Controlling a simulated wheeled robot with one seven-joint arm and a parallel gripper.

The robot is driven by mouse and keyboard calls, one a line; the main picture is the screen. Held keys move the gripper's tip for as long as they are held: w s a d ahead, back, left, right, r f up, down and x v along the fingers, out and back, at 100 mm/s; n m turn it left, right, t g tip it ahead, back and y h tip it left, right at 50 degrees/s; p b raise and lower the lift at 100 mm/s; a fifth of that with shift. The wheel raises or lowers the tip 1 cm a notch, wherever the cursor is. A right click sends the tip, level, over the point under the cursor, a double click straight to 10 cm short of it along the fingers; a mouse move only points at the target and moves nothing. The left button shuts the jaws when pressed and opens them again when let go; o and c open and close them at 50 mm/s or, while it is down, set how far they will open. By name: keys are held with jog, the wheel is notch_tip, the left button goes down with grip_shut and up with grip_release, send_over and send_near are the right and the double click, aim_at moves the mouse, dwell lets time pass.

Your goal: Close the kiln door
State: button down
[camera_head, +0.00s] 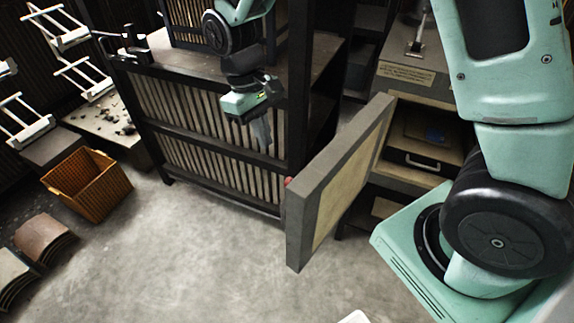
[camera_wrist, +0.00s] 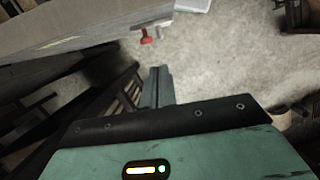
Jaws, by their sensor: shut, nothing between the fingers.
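The kiln door (camera_head: 338,188) is a thick grey-framed slab with a pale inner panel. It stands open, swung out from the kiln (camera_head: 425,85) on the right of the head view.
A black rack with slatted panels (camera_head: 215,115) stands close behind my gripper. An orange basket (camera_head: 88,187) and curved tiles (camera_head: 42,240) lie on the left floor. The concrete floor (camera_head: 190,245) in front is clear.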

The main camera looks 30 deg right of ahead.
jog(key=shift+s+d+f+p, duration=0.4)
jog(key=shift+s+f+p, duration=0.5)
jog(key=shift+f, duration=0.65)
jog(key=shift+s+d+f+p, duration=0.4)
jog(key=shift+s+f+p, duration=0.35)
jog(key=shift+s+f, duration=0.6)
jog(key=shift+s+d+f+p, duration=0.4)
jog(key=shift+s+f+p, duration=0.4)
jog(key=shift+f, duration=1)
